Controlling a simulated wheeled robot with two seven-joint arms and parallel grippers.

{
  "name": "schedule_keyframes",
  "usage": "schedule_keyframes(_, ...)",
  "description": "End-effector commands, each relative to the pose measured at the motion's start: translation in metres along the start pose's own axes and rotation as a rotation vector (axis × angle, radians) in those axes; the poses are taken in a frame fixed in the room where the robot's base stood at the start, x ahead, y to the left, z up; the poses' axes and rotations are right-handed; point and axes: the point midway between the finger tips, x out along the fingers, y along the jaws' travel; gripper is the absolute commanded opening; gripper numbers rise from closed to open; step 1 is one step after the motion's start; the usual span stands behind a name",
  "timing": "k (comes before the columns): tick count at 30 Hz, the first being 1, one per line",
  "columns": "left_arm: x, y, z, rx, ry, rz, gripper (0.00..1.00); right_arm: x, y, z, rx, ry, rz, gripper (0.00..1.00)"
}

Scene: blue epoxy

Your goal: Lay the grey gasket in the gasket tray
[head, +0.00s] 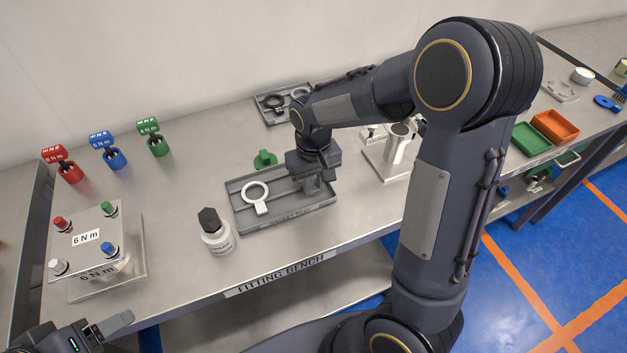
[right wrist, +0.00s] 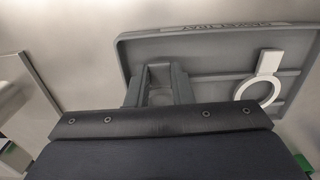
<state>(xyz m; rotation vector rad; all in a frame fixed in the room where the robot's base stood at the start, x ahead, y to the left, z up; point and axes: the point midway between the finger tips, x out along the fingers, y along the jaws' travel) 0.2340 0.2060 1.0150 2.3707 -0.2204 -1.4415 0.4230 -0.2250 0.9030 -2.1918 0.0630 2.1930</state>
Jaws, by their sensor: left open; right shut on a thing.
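The grey gasket tray (head: 237,206) lies on the bench with a divider between its two halves. A white gasket (head: 257,192) lies in the left half; it also shows in the right wrist view (right wrist: 267,64). My right gripper (head: 318,187) points down over the right half, low and close to the tray floor. In the right wrist view its fingers (right wrist: 160,80) are closed on a grey piece, which I take for the grey gasket; it is mostly hidden, and I cannot tell if it touches the tray. My left gripper (head: 112,328) is open at the bottom left, away from the tray.
A second tray (head: 268,119) with a black ring and a pale ring stands behind. A green part (head: 265,159) lies behind the gasket tray. A white bottle (head: 215,234) stands left of it, and a metal fixture (head: 392,155) right of it. The bench front is clear.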

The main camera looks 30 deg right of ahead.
Motion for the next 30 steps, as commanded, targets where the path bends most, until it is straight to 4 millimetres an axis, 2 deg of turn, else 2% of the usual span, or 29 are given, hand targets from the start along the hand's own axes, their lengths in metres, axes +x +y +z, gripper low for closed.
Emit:
schedule_keyframes(15, 0.0072, -0.0033, 0.0036, 0.000, 0.000, 0.000, 0.66, 0.0114, 0.0001, 0.0001, 0.000, -0.001, 0.000, 0.00)
schedule_keyframes(16, 0.0067, -0.0030, 0.0034, 0.000, 0.000, 0.000, 0.66, 0.0107, 0.0001, 0.0001, 0.000, 0.000, 0.000, 0.23)
schedule_keyframes(21, 0.0064, -0.0029, 0.0032, 0.000, 0.000, 0.000, 0.66, 0.0103, 0.0000, 0.0001, 0.000, 0.000, 0.000, 0.45)
schedule_keyframes(30, 0.0054, -0.0025, 0.0027, 0.000, 0.000, 0.000, 0.66, 0.0089, 0.0000, 0.0000, 0.000, 0.000, 0.000, 0.46)
